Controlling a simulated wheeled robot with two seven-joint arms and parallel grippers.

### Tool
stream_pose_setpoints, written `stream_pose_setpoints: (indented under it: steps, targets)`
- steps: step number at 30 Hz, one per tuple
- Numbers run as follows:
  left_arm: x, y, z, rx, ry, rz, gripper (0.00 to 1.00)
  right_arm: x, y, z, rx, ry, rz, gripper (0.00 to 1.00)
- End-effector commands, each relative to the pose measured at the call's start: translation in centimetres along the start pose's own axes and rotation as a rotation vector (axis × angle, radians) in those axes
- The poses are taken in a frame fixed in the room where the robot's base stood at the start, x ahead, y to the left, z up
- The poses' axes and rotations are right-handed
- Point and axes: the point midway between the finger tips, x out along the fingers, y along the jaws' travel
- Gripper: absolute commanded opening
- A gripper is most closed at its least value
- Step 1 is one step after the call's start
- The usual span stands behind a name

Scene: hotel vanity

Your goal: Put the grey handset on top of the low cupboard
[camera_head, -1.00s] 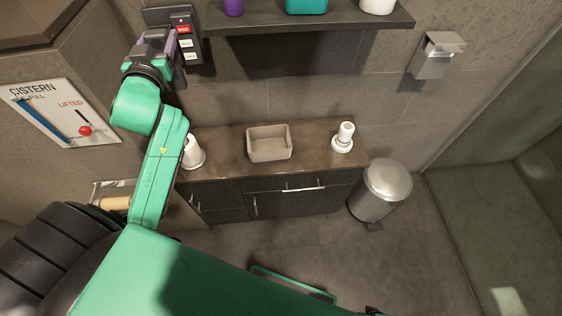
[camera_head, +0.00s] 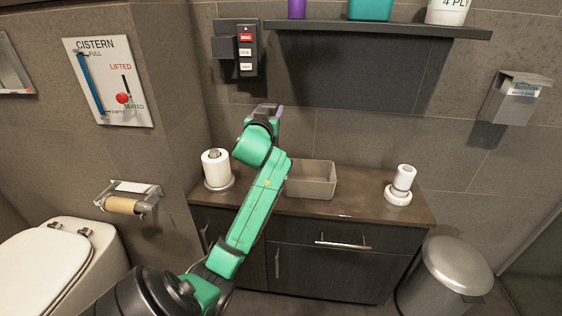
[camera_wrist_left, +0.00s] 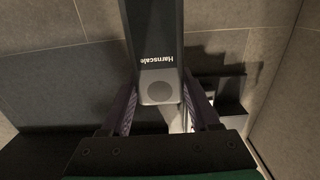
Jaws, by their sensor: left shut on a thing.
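In the left wrist view the grey handset (camera_wrist_left: 155,38), dark with a paler end and lettering, is between the two purple fingers of my left gripper (camera_wrist_left: 163,112), which is shut on it. In the head view my left gripper (camera_head: 268,110) is above the back of the low cupboard (camera_head: 358,208), mostly hidden behind its wrist. I cannot make out the handset there. The cupboard has a brown top and dark doors and drawers. My right gripper is not in view.
On the cupboard stand a paper roll on a holder (camera_head: 215,170), a beige basket (camera_head: 318,182) and a small white stand (camera_head: 402,182). Bare top lies between basket and stand. A wall panel (camera_head: 246,50) and a shelf (camera_head: 375,28) are above; a bin (camera_head: 445,272) stands right.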

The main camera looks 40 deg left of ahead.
Motion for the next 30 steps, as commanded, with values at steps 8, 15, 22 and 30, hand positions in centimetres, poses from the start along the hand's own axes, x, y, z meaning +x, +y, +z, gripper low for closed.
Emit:
stream_pose_setpoints:
  steps: [8, 15, 22, 30]
  targets:
    - [0.0, 0.0, 7.8, -0.001, 0.0, 0.0, 0.0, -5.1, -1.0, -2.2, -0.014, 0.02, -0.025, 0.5]
    - [0.0, 0.0, 11.4, -0.001, 0.001, 0.001, 0.0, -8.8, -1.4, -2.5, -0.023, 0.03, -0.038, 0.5]
    - [0.0, 0.0, 11.3, -0.001, 0.002, 0.001, 0.0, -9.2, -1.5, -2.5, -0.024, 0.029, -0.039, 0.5]
    - [0.0, 0.0, 11.6, 0.0, 0.001, 0.001, 0.92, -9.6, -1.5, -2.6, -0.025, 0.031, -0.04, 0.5]
